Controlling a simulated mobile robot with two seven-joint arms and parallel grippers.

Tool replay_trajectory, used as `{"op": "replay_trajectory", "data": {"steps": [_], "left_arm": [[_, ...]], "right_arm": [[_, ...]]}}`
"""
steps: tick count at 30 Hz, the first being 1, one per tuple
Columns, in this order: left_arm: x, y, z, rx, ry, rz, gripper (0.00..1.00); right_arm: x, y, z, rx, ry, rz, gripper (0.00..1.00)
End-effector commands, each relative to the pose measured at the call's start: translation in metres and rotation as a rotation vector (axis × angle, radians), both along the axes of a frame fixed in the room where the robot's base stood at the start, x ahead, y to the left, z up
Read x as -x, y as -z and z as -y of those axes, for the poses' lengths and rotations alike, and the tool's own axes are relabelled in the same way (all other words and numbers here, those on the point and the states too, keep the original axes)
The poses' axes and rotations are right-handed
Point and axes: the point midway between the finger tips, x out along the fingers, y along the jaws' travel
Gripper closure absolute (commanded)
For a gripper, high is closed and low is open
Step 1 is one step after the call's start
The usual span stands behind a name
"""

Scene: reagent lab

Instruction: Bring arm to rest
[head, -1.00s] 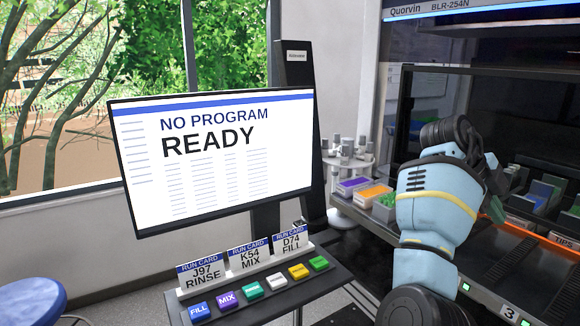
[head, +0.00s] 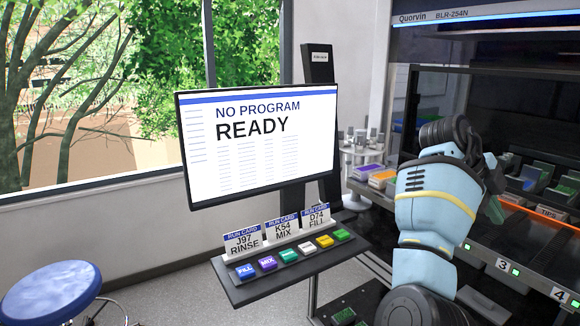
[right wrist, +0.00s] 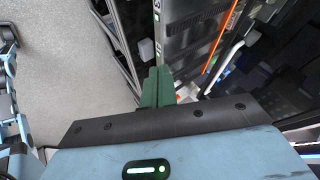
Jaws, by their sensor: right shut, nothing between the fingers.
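My right arm (head: 437,205) is raised and bent at the right of the head view, in front of the lab machine. In the right wrist view my right gripper (right wrist: 157,88) shows two green fingers held together, with nothing between them. Below the fingers in that view are the grey floor and the machine's front edge. In the head view the arm mostly hides this gripper.
A monitor (head: 262,145) reading "NO PROGRAM READY" stands over a button shelf (head: 240,290) with three run cards. The machine deck (head: 480,235) lies behind my right arm. A blue stool (head: 50,295) stands at lower left, with clear floor beside it.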

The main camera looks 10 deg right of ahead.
Motion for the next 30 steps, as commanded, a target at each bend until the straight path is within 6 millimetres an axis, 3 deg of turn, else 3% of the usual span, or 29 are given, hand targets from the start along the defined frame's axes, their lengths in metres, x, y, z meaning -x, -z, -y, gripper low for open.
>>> {"op": "replay_trajectory", "data": {"steps": [11,18,25,30], "left_arm": [[-0.005,-0.006,-0.001,-0.002,0.003,0.014,0.13],[-0.008,-0.011,-0.001,-0.002,0.003,0.023,0.13],[-0.011,-0.015,-0.001,-0.003,0.003,0.031,0.13],[-0.013,-0.018,-0.002,-0.004,0.002,0.037,0.13]], "right_arm": [[-0.013,0.087,0.020,0.116,-0.325,-0.174,1.00],[-0.015,0.169,0.023,0.224,-0.668,-0.350,1.00],[-0.003,0.251,0.006,0.325,-1.032,-0.518,1.00],[0.019,0.310,-0.020,0.390,-1.309,-0.621,1.00]]}}
